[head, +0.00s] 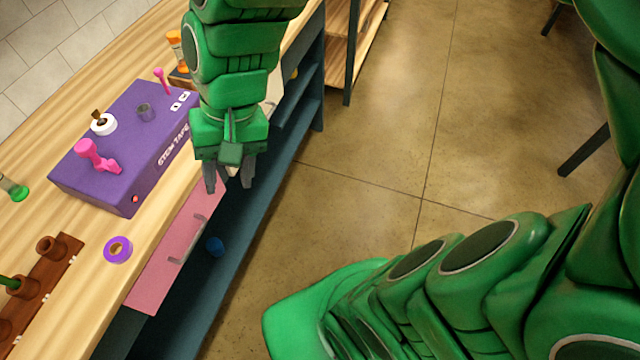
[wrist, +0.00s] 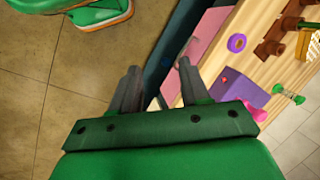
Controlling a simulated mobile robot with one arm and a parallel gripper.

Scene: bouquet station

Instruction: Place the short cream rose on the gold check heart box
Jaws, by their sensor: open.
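My gripper (head: 229,182) hangs over the front edge of the workbench, beside the purple stem tape machine. It is open and empty, its two grey fingers apart. The wrist view shows the same open fingers (wrist: 158,68), with floor and the bench front beyond them. I cannot make out a short cream rose or a gold check heart box in either view. A small yellow item (wrist: 303,45) at the right edge of the wrist view is too small to identify.
The purple machine (head: 120,180) has pink levers. A purple tape ring (head: 118,249) lies near a brown rack (head: 45,285) with cups. A pink drawer front (head: 165,262) with a grey handle is below the bench top. Open floor (head: 380,150) lies right of the bench.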

